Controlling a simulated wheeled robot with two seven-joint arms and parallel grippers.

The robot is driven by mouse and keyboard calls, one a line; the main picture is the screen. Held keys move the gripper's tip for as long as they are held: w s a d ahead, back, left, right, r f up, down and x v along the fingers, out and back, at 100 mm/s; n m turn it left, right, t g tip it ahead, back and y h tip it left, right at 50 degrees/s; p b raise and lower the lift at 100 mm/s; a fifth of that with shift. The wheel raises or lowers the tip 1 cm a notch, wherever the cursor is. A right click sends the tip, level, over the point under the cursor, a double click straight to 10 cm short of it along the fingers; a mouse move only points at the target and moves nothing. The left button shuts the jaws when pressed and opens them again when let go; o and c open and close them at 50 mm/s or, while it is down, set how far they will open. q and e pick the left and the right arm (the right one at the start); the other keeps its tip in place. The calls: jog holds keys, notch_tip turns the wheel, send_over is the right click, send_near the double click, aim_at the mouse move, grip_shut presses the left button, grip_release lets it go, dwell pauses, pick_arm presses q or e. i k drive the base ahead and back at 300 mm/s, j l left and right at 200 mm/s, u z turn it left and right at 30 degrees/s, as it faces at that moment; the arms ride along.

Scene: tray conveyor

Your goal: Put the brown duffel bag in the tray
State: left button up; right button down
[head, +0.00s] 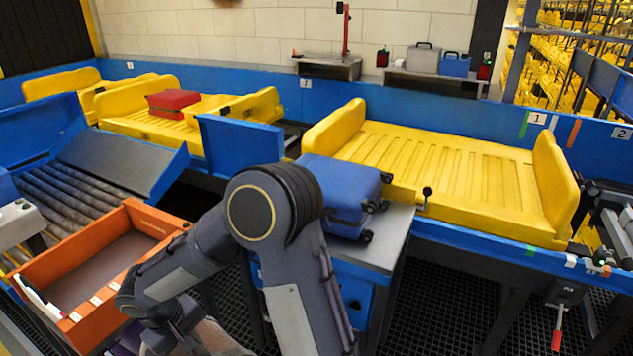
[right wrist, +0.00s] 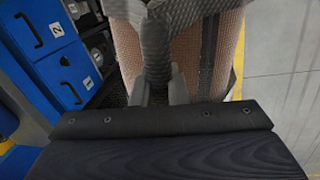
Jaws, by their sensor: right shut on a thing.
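The brown duffel bag (right wrist: 188,55), a pinkish-tan woven bag with grey straps, hangs at my right gripper (right wrist: 157,88). The fingers are shut on its grey handle. The wrist view cuts off the rest of the bag. In the head view my right arm folds down to the lower left, and only a small brownish part of the bag (head: 222,336) shows beside the hand; the fingertips are hidden. The empty yellow tray (head: 455,185) lies on the conveyor at the right, well away from the bag. My left gripper is not in view.
A blue suitcase (head: 342,190) lies on a grey-topped stand (head: 385,245) between my arm and the tray. An orange bin (head: 92,305) is at the left. A farther yellow tray (head: 128,121) holds a red suitcase (head: 172,101). Numbered blue boxes (right wrist: 50,28) stand left of the bag.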

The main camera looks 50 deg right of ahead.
aim_at(485, 188)
jog(key=k+l+z, duration=0.7)
jog(key=l+z, duration=0.1)
jog(key=l, duration=0.85)
jog(key=i+l+z, duration=0.15)
jog(key=l, duration=0.8)
